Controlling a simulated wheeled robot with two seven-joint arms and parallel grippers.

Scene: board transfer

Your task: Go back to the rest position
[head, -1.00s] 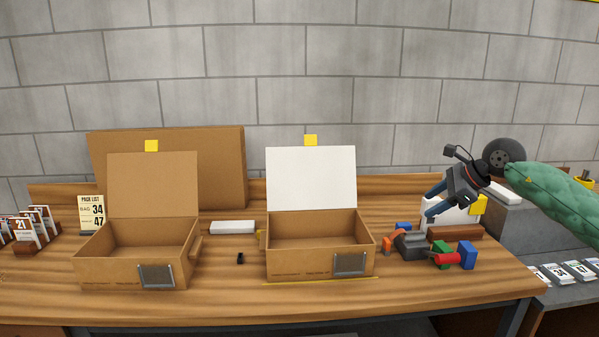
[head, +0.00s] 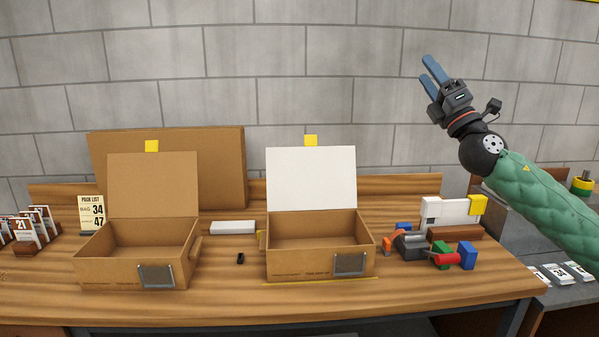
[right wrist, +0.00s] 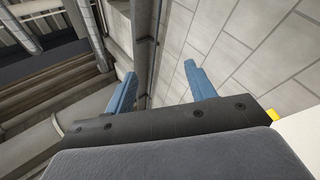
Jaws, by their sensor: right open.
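My right gripper (head: 431,76) is raised in front of the grey block wall, at the right of the head view, with its blue fingers pointing up. It is open and empty; in the right wrist view its two blue fingers (right wrist: 162,92) stand apart with nothing between them. My left gripper is in neither view.
Two open cardboard boxes (head: 95,262) (head: 290,262) stand on the wooden table (head: 215,305).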

